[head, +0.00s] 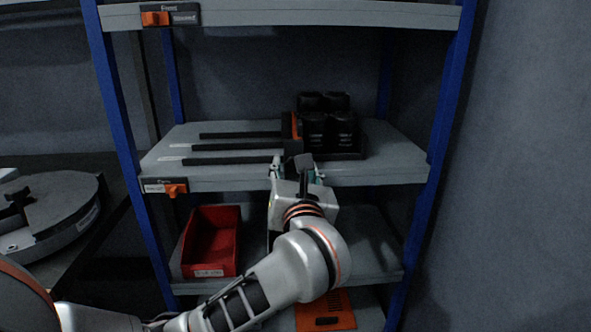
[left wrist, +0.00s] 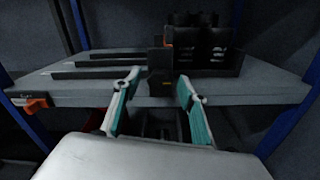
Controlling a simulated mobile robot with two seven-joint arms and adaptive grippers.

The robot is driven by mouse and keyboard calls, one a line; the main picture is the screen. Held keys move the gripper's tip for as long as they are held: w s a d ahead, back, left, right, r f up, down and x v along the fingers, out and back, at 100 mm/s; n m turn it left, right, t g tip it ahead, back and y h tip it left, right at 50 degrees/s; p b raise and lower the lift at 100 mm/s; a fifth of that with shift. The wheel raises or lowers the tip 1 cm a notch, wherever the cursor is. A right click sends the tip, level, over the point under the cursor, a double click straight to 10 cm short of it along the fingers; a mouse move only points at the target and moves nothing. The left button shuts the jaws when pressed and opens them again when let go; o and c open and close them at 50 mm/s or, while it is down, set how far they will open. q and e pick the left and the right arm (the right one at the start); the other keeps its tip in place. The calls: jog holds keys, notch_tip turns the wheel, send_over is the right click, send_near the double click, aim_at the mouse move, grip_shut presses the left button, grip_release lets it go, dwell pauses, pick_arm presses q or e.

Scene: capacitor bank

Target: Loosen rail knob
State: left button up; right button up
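My left gripper (head: 297,170) is at the front edge of the middle shelf, pointing into the rack. In the left wrist view its two teal-padded fingers (left wrist: 157,80) are wide apart, with nothing gripped. A dark block (left wrist: 161,73), perhaps the rail knob, shows between and beyond the fingertips at the shelf edge; I cannot tell whether they touch it. Behind it stands a dark upright piece with an orange part (head: 292,127), at the right ends of several black rails (head: 235,147). In the head view my gripper hides part of this spot. My right gripper is not in view.
Several black cylinders (head: 329,122) stand in a dark tray right of the rails. The middle shelf (head: 395,172) is bare at its right. A red bin (head: 211,241) sits on the shelf below. Blue posts (head: 445,115) flank the rack, and an upper shelf (head: 300,14) hangs above.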

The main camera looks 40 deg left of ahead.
pick_arm(q)
jog(key=c, duration=0.9)
jog(key=shift+o, duration=0.2)
jog(key=shift+n, duration=0.4)
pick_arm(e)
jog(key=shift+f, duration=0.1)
pick_arm(q)
jog(key=n, duration=0.2)
jog(key=shift+f+n+b, duration=0.15)
jog(key=shift+n+b, duration=0.2)
jog(key=shift+n, duration=0.05)
jog(key=n, duration=0.3)
jog(key=shift+n+b, duration=0.3)
jog(key=shift+b, duration=0.1)
jog(key=n, duration=0.2)
jog(key=shift+n, duration=0.4)
jog(key=n, duration=0.5)
jog(key=shift+b, duration=0.35)
jog(key=n, duration=0.6)
jog(key=shift+n, duration=0.3)
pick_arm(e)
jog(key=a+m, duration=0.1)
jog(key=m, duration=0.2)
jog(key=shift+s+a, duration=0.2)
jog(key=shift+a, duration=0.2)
